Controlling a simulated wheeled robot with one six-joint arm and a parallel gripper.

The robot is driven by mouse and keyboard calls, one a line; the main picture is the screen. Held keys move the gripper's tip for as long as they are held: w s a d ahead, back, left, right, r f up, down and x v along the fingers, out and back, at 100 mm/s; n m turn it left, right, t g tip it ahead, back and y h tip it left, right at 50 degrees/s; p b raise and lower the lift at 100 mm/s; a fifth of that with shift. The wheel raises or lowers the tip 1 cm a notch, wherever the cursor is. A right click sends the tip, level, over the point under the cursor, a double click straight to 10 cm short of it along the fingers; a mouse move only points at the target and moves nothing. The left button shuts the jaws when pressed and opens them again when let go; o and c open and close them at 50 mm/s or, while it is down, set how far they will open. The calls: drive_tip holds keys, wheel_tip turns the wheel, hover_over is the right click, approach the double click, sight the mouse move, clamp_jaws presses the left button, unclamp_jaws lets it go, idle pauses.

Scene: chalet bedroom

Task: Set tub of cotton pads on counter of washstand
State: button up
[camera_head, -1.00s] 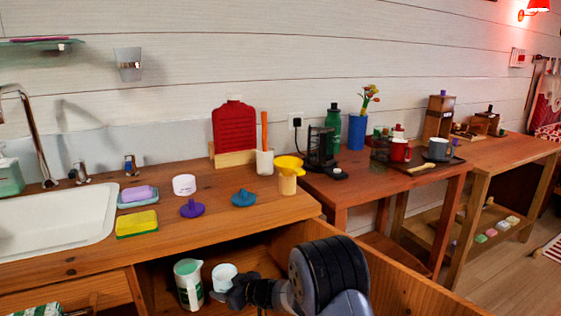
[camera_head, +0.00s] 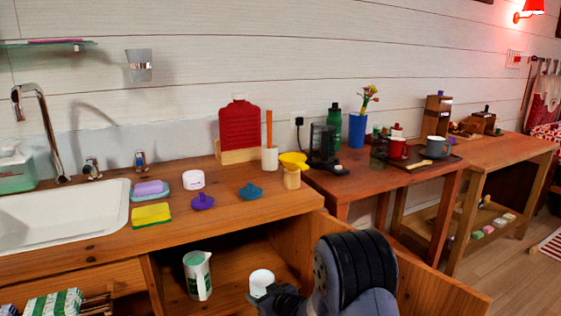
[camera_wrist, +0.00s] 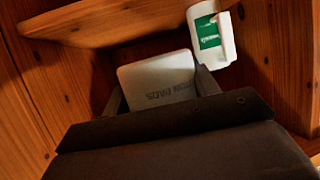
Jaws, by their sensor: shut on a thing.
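The tub of cotton pads (camera_head: 262,279) is small and white. In the wrist view the tub (camera_wrist: 158,80) shows grey lettering and sits between the fingers of my gripper (camera_wrist: 160,92). In the head view my gripper (camera_head: 272,294) is shut on it, low in front of the washstand's open drawer or compartment, below counter height. The washstand's wooden counter (camera_head: 285,206) is above and behind it. The tub's lower part is hidden by my gripper.
A white and green jug (camera_head: 197,276) stands inside the compartment, left of the tub. The counter holds a sink (camera_head: 60,222), yellow sponge (camera_head: 151,215), soap dish, white jar (camera_head: 193,180), purple stopper (camera_head: 202,202), teal stopper (camera_head: 251,191) and yellow funnel (camera_head: 292,162). Bare wood lies along the front edge.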

drive_tip(key=s+d+f+m+t+h, duration=0.1)
drive_tip(key=s+d+m+h, duration=0.3)
drive_tip(key=d, duration=0.6)
drive_tip(key=s+d+f+m+t+h, duration=0.2)
drive_tip(key=s+d+m+h, duration=0.15)
drive_tip(key=d, duration=0.75)
drive_tip(key=s+r+p, duration=0.4)
drive_tip(key=r+p, duration=0.8)
drive_tip(key=p, duration=0.2)
drive_tip(key=s+r+p, duration=0.4)
drive_tip(key=r+p, duration=0.8)
drive_tip(key=p, duration=0.1)
drive_tip(key=shift+a+r+h+p, duration=0.2)
drive_tip(key=shift+r+h+p, duration=0.1)
drive_tip(key=shift+h+p, duration=0.05)
